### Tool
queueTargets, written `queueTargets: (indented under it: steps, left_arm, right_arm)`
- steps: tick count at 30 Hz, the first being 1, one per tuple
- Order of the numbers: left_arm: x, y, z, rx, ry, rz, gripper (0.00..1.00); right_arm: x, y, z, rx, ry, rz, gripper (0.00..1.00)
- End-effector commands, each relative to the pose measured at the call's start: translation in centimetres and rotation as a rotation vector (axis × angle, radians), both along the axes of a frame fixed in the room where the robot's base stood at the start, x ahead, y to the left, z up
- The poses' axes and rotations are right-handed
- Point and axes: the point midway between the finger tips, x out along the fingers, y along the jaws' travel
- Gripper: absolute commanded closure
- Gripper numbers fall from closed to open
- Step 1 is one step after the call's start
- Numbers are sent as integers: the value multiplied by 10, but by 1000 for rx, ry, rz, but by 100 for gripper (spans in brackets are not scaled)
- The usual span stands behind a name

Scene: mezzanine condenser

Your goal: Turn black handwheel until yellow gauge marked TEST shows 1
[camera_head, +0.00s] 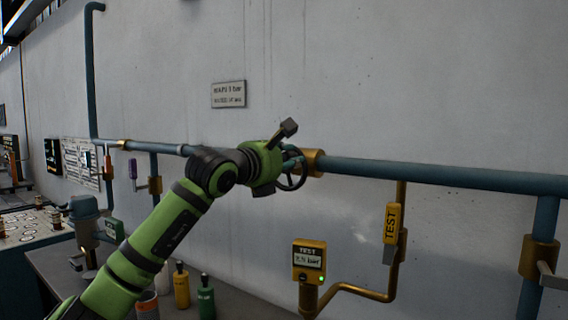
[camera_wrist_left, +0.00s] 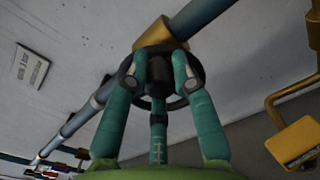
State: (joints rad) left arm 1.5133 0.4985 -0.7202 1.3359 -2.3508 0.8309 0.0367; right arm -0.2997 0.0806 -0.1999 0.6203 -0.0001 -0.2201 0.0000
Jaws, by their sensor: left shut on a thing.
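The black handwheel (camera_head: 301,178) sits on a brass valve body (camera_head: 312,162) in the blue pipe along the wall. My left gripper (camera_head: 291,163) is shut on the handwheel and partly hides it in the head view. In the left wrist view, the green fingers of my left gripper (camera_wrist_left: 159,76) lie on both sides of the wheel's black hub (camera_wrist_left: 160,70). The yellow gauge marked TEST (camera_head: 308,262) stands below right of the wheel. Its small display seems to read 2.5 bar, but the first digit is unclear. A green light glows on it. My right gripper is out of view.
A yellow TEST tag (camera_head: 391,224) hangs on the brass branch pipe right of the gauge. A wall sign (camera_head: 228,94) is above the pipe. Bottles, one yellow (camera_head: 181,287) and one green (camera_head: 206,299), stand on the bench below my left arm.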

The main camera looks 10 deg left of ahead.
Motion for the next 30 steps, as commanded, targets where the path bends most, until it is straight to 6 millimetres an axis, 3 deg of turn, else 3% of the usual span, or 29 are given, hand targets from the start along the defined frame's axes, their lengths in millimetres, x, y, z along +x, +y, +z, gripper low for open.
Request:
queueTargets:
  steps: [12,28,29,30]
  left_arm:
    - [-3,-7,-5,159,-63,-6,100]
    - [-3,-8,-7,177,-64,-7,100]
    - [-3,-8,-7,177,-64,-7,71]
    - [-3,-9,-7,176,-63,-8,55]
  right_arm:
    - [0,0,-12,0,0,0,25]
    - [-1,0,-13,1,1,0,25]
    - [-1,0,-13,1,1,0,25]
    - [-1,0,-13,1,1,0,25]
